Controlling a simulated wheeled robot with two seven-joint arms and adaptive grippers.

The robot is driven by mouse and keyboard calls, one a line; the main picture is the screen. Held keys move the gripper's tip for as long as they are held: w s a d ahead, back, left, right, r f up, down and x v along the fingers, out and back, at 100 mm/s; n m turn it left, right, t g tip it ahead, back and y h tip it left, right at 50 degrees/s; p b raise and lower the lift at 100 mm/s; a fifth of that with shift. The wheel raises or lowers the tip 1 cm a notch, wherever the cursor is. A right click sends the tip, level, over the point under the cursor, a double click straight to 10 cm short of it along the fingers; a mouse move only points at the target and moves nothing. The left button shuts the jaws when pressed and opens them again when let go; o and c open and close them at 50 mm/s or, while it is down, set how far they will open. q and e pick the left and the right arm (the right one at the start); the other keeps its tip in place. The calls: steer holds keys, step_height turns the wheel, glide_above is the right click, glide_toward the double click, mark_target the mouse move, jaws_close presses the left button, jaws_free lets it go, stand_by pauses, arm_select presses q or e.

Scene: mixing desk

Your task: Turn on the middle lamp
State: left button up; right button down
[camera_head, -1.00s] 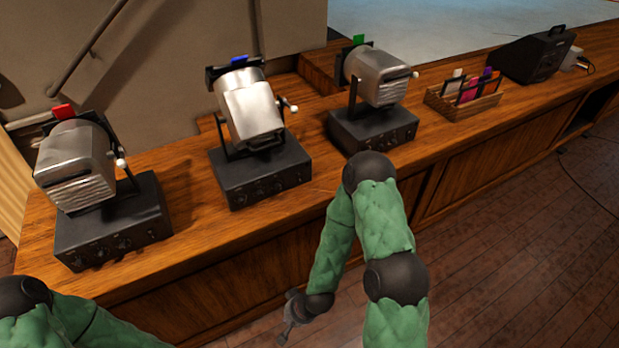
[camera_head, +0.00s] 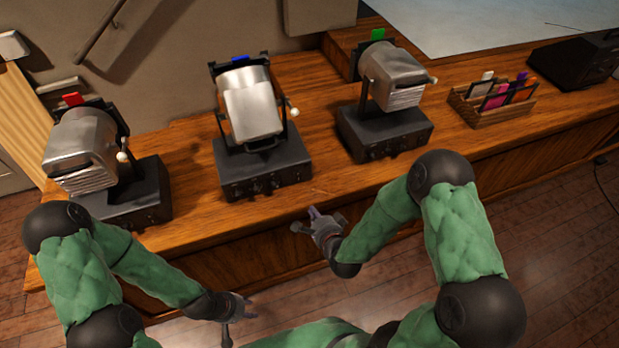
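The middle lamp (camera_head: 252,112) is a silver lamp head with a blue tab on top, held in a black yoke. It stands on a black base box (camera_head: 268,183) with knobs on its front, and a pale knob (camera_head: 294,112) sticks out at its right side. My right gripper (camera_head: 304,219) is at the desk's front edge, right of and nearer than that base; it is empty, with fingers spread, and touches no lamp. My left gripper (camera_head: 240,322) is low in front of the desk, apart from the lamps, empty and with fingers apart.
The left lamp (camera_head: 82,150) has a red tab and the right lamp (camera_head: 396,78) a green tab. A wooden box of coloured cards (camera_head: 490,112) and a black device (camera_head: 575,68) stand further right. The desk (camera_head: 192,160) is bare between the left and middle lamps.

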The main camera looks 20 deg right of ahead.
mark_target(301, 191)
steer(key=shift+w+d+r, duration=0.15)
steer(key=shift+d+r, duration=0.05)
steer(key=shift+r, duration=0.15)
steer(key=shift+w, duration=0.1)
steer(key=b+x, duration=0.1)
steer(key=x, duration=0.7)
steer(key=b+x, duration=0.1)
steer(key=x, duration=0.3)
steer(key=shift+w+a+r+b, duration=0.1)
steer(key=shift+w+r+b, duration=0.2)
steer(key=shift+w+b, duration=0.1)
steer(key=shift+w, duration=0.6)
steer(key=shift+w+f+b, duration=0.25)
steer(key=shift+w+b, duration=0.1)
steer(key=shift+b, duration=0.35)
steer(key=shift+r, duration=0.15)
